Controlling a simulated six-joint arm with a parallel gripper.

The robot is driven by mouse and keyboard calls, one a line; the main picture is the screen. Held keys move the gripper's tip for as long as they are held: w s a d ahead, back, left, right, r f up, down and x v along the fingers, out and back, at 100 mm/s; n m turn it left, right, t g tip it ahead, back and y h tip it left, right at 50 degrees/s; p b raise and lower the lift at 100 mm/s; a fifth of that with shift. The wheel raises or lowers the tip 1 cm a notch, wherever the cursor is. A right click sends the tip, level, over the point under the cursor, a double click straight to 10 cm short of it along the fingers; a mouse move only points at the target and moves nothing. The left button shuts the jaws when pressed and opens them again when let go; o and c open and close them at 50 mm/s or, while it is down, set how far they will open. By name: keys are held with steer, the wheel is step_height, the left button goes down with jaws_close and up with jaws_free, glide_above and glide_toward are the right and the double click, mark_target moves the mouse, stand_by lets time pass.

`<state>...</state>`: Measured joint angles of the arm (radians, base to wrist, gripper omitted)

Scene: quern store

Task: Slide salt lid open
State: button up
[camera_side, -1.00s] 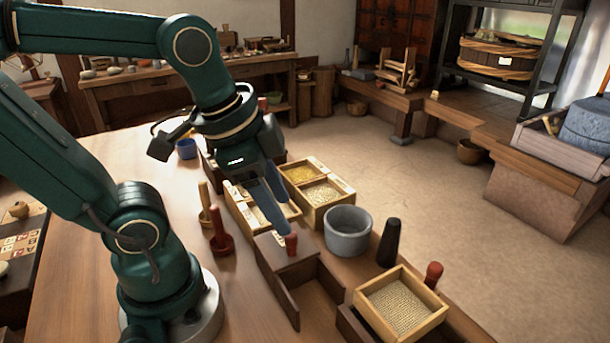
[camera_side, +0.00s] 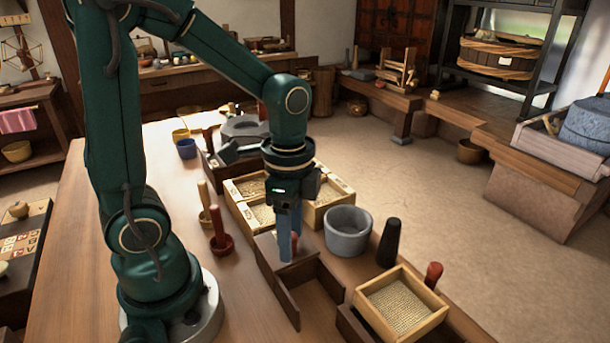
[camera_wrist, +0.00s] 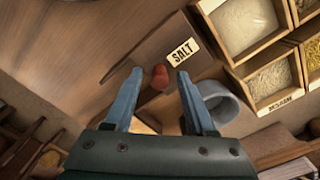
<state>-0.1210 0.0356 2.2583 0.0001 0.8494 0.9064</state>
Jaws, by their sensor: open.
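The salt lid (camera_side: 268,251) is a flat dark brown wooden panel near the middle of the table. In the wrist view, the lid (camera_wrist: 150,50) bears a cream "SALT" label (camera_wrist: 182,51). A red knob (camera_wrist: 160,77) stands on it; the knob also shows in the side view (camera_side: 294,247), partly covered by a finger. My gripper (camera_side: 290,250) is open and points down over the lid. In the wrist view, the knob appears between the spread fingertips of the gripper (camera_wrist: 159,72). I cannot tell whether either finger touches it.
A grey stone mortar (camera_side: 348,231) stands right of the lid, with a black pestle (camera_side: 389,243) beyond it. Wooden grain boxes (camera_side: 326,212) stand behind. A red pestle (camera_side: 219,238) stands at left. A low-walled wooden frame (camera_side: 312,290) is in front.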

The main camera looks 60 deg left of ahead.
steer(key=shift+f, duration=0.35)
jaws_close()
stand_by(1.2)
